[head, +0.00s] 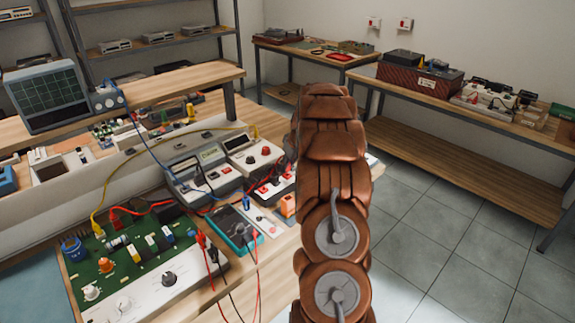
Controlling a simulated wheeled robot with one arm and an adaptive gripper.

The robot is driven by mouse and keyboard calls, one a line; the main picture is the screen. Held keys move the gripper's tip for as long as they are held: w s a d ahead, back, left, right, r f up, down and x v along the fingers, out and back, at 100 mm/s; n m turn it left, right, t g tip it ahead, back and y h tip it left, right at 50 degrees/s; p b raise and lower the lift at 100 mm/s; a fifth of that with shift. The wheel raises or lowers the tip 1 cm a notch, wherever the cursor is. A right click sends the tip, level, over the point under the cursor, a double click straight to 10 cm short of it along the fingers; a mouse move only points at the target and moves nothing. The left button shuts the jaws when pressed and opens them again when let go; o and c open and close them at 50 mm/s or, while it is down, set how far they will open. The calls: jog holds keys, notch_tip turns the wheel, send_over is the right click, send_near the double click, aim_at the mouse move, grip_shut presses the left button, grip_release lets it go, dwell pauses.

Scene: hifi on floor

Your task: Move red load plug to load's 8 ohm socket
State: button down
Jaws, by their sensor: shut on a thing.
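My brown arm reaches forward over the bench's right end, and its links hide my gripper. A white box with red terminals (273,186) sits just left of the arm, partly covered by it; I cannot tell whether it is the load, and no 8 ohm label is readable. Red plugs (201,240) with leads stand at the right side of the green circuit board (132,258). Another red plug (114,217) with a red lead is at that board's back edge. I cannot tell which plug is the red load plug.
A teal multimeter (235,229), a grey bench meter (198,171) and a white unit with a red knob (255,157) crowd the bench. Loose red, black, blue and yellow leads cross it. An oscilloscope (44,95) stands on the shelf. The tiled floor (430,230) at right is clear.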

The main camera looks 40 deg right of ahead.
jog(key=shift+f+b, duration=0.6)
jog(key=shift+f, duration=0.05)
dwell(0.6)
jog(key=shift+f+b, duration=0.2)
jog(key=shift+b, duration=1.15)
dwell(4.4)
jog(key=c, duration=1)
grip_release()
jog(key=shift+o, duration=0.2)
jog(key=shift+r, duration=0.1)
